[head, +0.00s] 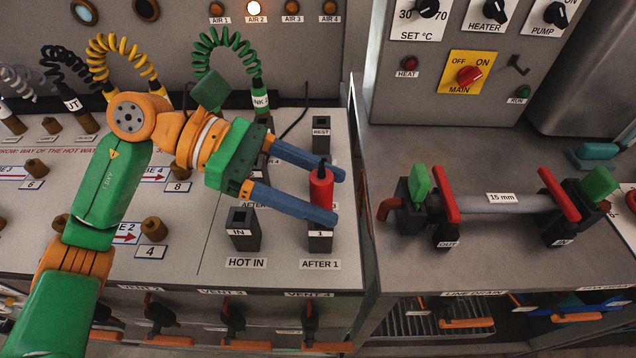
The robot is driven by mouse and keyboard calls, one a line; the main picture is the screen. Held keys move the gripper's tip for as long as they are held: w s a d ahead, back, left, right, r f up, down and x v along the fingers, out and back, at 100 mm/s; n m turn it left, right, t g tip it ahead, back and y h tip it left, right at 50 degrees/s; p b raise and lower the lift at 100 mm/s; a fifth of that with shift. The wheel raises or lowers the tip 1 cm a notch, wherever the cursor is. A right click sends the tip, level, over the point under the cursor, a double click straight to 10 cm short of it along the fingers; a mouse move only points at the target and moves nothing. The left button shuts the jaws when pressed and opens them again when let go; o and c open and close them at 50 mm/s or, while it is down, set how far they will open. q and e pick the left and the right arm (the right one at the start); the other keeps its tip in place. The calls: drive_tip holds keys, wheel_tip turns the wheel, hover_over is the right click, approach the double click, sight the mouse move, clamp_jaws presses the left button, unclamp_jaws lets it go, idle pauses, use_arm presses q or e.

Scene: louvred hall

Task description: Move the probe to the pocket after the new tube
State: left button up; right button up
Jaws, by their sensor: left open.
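The red probe (321,188) with a black top stands upright in the pocket marked 1 (320,240), above the label AFTER 1. My left gripper (337,197) is open, its blue fingers on either side of the probe; I cannot tell whether they touch it. The black IN pocket (243,230) is empty, left of it. The REST pocket (321,134) stands behind. My gripper partly hides other pockets and their AFTER labels. A grey tube (490,204) marked 15 mm lies on the right bench between two holders. My right gripper is not in view.
Coiled leads, including a green one (218,42), hang behind my arm. Brown knobs (153,229) dot the left panel. Red levers (447,192) and green blocks (598,185) stand at the tube holders. The AIR 2 lamp (254,8) is lit.

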use_arm(q)
drive_tip(key=a+r+p, duration=0.3)
drive_tip(key=a+r, duration=0.1)
drive_tip(key=r, duration=0.1)
drive_tip(key=shift+w+r, duration=0.35)
drive_tip(key=shift+r, duration=0.05)
drive_tip(key=shift+d, duration=0.1)
